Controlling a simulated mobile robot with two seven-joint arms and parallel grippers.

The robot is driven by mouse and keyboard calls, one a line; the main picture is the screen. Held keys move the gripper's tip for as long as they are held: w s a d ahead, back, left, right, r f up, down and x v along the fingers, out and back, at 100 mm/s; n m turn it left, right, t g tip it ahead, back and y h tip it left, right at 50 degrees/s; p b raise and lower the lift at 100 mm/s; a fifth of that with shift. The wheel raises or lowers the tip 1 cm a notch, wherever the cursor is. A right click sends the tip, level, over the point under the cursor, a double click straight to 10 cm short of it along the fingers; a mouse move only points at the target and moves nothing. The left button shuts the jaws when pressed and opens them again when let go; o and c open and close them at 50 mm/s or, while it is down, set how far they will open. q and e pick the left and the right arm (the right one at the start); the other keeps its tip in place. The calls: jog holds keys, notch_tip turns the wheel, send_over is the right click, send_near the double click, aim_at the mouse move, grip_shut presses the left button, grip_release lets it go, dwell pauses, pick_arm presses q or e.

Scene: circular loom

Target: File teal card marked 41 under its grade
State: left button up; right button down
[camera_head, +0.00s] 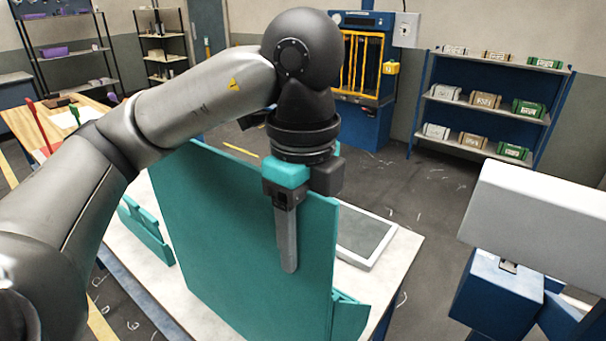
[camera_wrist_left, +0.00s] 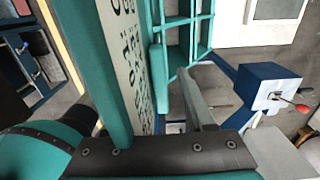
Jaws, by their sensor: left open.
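My left gripper (camera_head: 288,262) points down close to the large teal panel (camera_head: 225,235), near its upper right corner. One grey finger shows against the panel's near side; the other finger is hidden, and I see no card in the jaws. The left wrist view shows a grey finger (camera_wrist_left: 197,103) beside a white sheet with black printed characters (camera_wrist_left: 123,42) in a teal frame, and a teal grid rack (camera_wrist_left: 190,20) beyond. I cannot make out a teal card marked 41. My right gripper is not in view.
The panel stands on a white table (camera_head: 140,275). Smaller teal holders (camera_head: 147,232) stand at its left, and a grey flat tray (camera_head: 366,237) lies behind it at the right. A blue stand (camera_head: 497,290) is at the right. Shelves with boxes (camera_head: 487,100) line the back wall.

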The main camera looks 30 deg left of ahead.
pick_arm(q)
notch_tip(320, 180, up, 13)
jog(key=p, duration=0.3)
jog(key=shift+p, duration=0.3)
jog(key=shift+d+f, duration=0.1)
jog(key=shift+f, duration=0.05)
dwell(0.9)
